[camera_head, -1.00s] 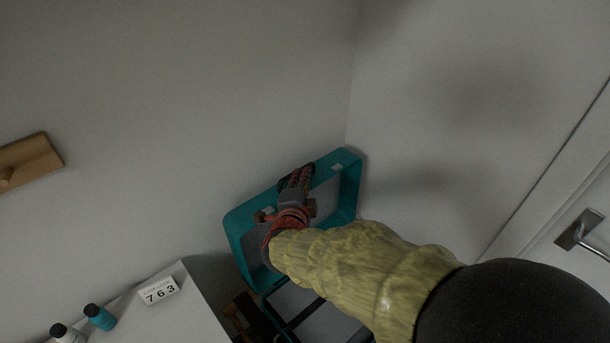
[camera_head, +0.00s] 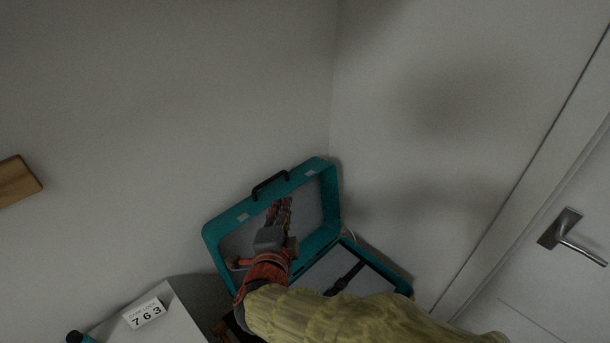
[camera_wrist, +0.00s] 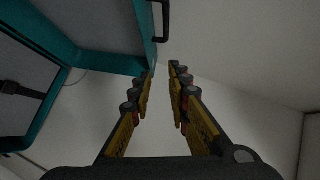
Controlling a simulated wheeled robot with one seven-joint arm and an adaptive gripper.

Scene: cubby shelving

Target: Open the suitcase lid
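The teal suitcase stands in the corner with its lid (camera_head: 328,200) raised steeply from the base (camera_head: 403,287). A black handle (camera_head: 270,185) sits on the lid's upper edge; it also shows in the wrist view (camera_wrist: 161,20). A dark strap (camera_head: 346,278) crosses the grey base interior. My gripper (camera_head: 280,206) is in front of the lid's inner side, below the handle. In the wrist view its fingers (camera_wrist: 162,75) are apart with nothing between them, and the teal lid edge (camera_wrist: 120,62) is to their left. My arm hides part of the base.
A pale cabinet top (camera_head: 180,322) at the lower left holds a number sign (camera_head: 145,314) and a dark-capped bottle (camera_head: 78,338). Walls close in behind the lid. A door with a metal handle (camera_head: 566,232) is at right. A wooden wall piece (camera_head: 15,182) is at left.

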